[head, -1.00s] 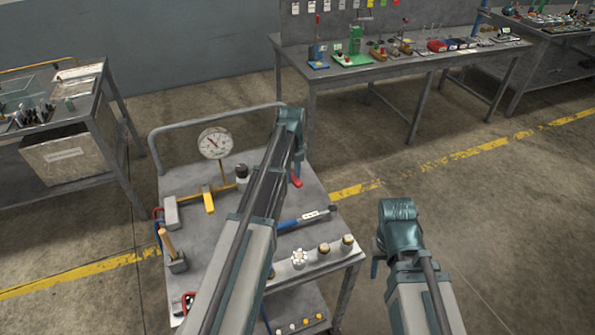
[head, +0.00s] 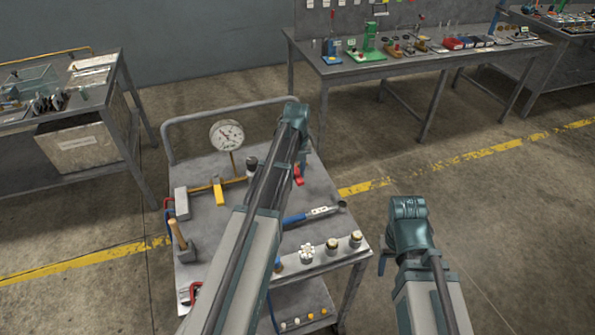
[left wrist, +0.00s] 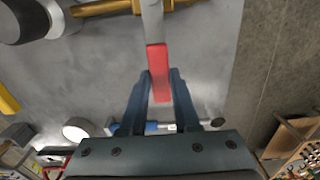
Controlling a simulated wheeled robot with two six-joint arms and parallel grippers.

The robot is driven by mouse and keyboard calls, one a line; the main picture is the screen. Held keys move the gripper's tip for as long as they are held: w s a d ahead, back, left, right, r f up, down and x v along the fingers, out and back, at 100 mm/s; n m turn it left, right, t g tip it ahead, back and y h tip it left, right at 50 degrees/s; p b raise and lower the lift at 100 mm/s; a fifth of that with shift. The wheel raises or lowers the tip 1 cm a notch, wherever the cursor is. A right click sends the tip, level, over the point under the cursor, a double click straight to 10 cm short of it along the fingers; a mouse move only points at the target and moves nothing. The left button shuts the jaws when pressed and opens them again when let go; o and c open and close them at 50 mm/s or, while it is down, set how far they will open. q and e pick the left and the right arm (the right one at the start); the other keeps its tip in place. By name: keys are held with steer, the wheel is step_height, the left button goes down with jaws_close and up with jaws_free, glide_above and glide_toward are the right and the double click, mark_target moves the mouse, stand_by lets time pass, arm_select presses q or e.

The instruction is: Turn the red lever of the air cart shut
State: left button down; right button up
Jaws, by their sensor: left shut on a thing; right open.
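The red lever (head: 298,176) shows on the cart top in the head view, just right of my left arm. In the left wrist view the red lever (left wrist: 158,72) has a grey stem crossing the brass pipe (left wrist: 125,7). The lever points away from the pipe, roughly square to it. My left gripper (left wrist: 161,84) is shut on the red grip, one finger on each side; its fingertips are hard to see in the head view. A yellow lever (head: 218,190) sits on the same pipe, left of my arm. My right gripper (head: 384,262) is open and empty, right of the cart.
A pressure gauge (head: 227,135) stands up from the pipe. A blue-handled tool (head: 312,214) and several knobs (head: 331,245) lie toward the cart's near right. The floor right of the cart is clear.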

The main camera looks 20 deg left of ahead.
mark_target(298, 175)
arm_select(q)
steer(key=c, duration=0.6)
jaws_free()
steer(key=shift+c, duration=0.2)
steer(key=shift+r, duration=0.15)
step_height(298, 175, up, 14)
steer(key=p, duration=1.3)
steer(key=shift+f+p, duration=0.2)
steer(key=shift+p, duration=0.2)
steer(key=shift+s, duration=0.1)
steer(key=s+d+f+n+y+b, duration=0.1)
steer(key=s+d+f+n+b, duration=0.1)
steer(key=s+d+n, duration=2)
steer(key=shift+s+d+f+n, duration=0.2)
steer(key=shift+d+n, duration=0.4)
steer(key=shift+n, duration=0.4)
